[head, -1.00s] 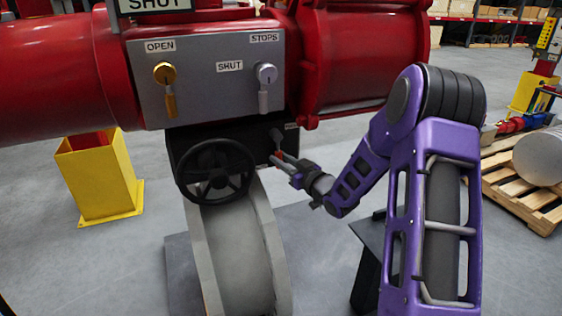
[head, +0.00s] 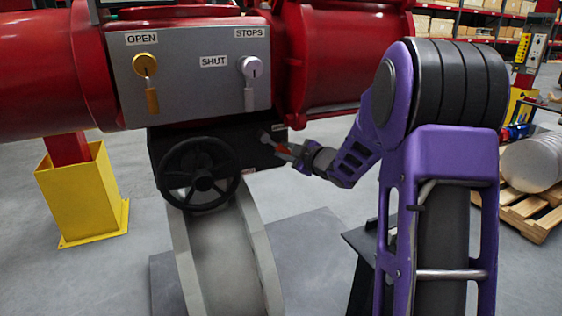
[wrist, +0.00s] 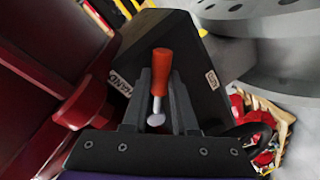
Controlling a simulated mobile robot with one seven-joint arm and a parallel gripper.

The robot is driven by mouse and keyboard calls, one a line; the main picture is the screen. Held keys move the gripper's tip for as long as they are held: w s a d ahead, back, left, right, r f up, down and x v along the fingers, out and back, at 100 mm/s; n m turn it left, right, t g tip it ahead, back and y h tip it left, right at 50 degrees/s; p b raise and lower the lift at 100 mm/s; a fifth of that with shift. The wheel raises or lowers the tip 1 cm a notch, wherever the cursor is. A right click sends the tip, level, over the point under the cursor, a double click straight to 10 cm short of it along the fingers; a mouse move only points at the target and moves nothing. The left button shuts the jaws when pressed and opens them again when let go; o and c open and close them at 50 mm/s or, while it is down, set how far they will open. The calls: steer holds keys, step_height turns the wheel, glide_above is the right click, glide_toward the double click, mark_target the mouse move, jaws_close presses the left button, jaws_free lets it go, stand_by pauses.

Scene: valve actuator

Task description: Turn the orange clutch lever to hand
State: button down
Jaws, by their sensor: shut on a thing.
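The orange clutch lever (wrist: 161,66) shows in the wrist view, its orange grip between the two fingers of my gripper (wrist: 161,82). A silver shaft with a round end extends below the grip in that picture. A HAND label (wrist: 121,85) is left of the lever, and another label (wrist: 212,79), hard to read, is to the right. In the head view the lever (head: 282,150) slopes down to the right from its pivot on the dark gearbox (head: 237,132). My gripper (head: 287,149) is shut on it; the fingers partly hide it.
A black handwheel (head: 201,173) stands just left of the lever. Above is a grey panel (head: 195,75) with a yellow OPEN lever (head: 147,72) and a silver STOPS lever (head: 250,75). A red pipe body runs behind. Floor is clear at the lower left.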

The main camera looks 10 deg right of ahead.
steer(key=shift+d+r+n+h+b, duration=0.4)
steer(key=shift+r+n+b, duration=0.2)
steer(key=shift+n, duration=0.4)
steer(key=c, duration=0.7)
jaws_free()
steer(key=shift+r, duration=0.1)
steer(key=p+v, duration=0.2)
steer(key=v, duration=1.5)
steer(key=shift+r, duration=0.15)
steer(key=shift+d, duration=0.1)
